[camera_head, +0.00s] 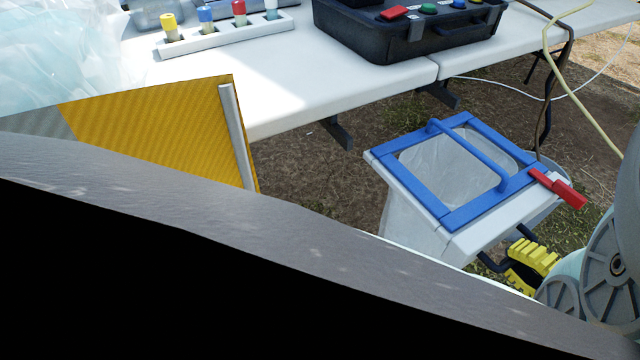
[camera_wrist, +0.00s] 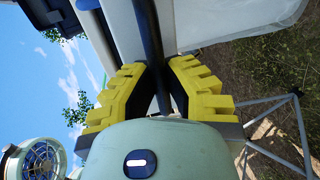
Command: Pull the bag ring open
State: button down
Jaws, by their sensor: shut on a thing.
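The bag ring (camera_head: 451,217) is a blue square frame lying flat on a white bag stand (camera_head: 471,235). A raised blue bar (camera_head: 468,155) crosses it. A clear bag (camera_head: 412,217) hangs inside and below. A black U-shaped handle (camera_head: 486,261) juts from the stand's near edge. My gripper (camera_head: 531,262) is at the near right of the stand, its yellow fingers shut on this handle. The gripped part is mostly hidden by the fingers.
A red clamp (camera_head: 560,188) sits at the ring's right corner. A white table (camera_head: 300,95) behind holds a black case (camera_head: 400,38) and a rack of capped vials (camera_head: 222,37). A yellow panel (camera_head: 150,125) stands at left. Hoses (camera_head: 570,85) run at right.

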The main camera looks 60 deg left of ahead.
jog(key=shift+d, duration=0.55)
jog(key=c, duration=1)
grip_release()
jog(key=shift+d, duration=0.1)
jog(key=v, duration=0.7)
jog(key=shift+d, duration=0.2)
jog(key=shift+s, duration=0.1)
